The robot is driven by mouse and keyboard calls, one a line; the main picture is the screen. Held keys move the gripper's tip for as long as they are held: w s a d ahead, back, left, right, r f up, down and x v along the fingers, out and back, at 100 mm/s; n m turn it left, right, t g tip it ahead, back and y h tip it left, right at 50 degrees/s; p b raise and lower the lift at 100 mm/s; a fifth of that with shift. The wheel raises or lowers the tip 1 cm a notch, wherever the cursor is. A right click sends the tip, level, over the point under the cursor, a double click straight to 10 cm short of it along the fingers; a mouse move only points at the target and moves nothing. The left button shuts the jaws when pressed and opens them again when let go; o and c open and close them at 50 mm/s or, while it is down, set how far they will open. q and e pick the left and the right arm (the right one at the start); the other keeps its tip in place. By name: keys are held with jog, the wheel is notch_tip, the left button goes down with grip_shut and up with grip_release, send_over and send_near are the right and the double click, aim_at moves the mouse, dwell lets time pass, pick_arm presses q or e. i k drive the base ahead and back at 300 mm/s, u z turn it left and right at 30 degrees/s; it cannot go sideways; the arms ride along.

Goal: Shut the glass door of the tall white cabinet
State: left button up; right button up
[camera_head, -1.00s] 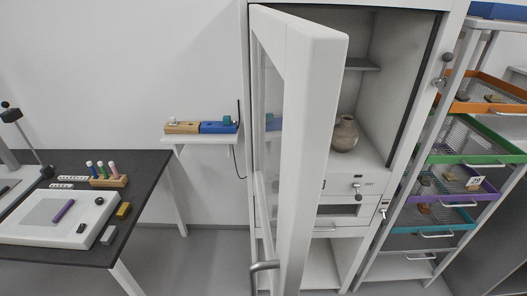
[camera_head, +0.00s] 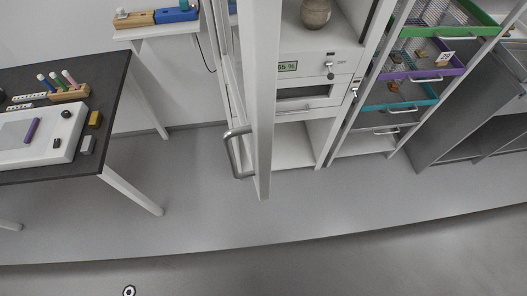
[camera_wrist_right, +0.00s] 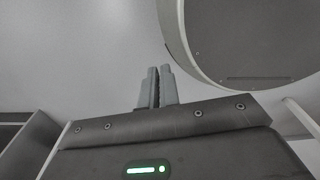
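The tall white cabinet (camera_head: 313,133) stands at the upper middle of the head view, its top cut off. Its glass door (camera_head: 262,110) is open, swung out toward me and seen almost edge-on. The door's grey bar handle (camera_head: 234,152) is on its left face near the lower end. A brown jar (camera_head: 316,13) stands inside the cabinet. My right gripper (camera_wrist_right: 159,70) shows only in the right wrist view, its two fingers together with nothing between them. It is apart from the door. My left gripper is in neither view.
A dark table (camera_head: 120,75) with tools stands at the left, and a small shelf with wooden and blue blocks (camera_head: 176,15) is behind it. A rack of coloured trays (camera_head: 408,92) stands right of the cabinet. The grey floor (camera_head: 300,215) before the door is clear.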

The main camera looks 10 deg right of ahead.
aim_at(248, 31)
jog(key=z, duration=1.15)
jog(key=k, duration=1.05)
jog(key=u, duration=1.1)
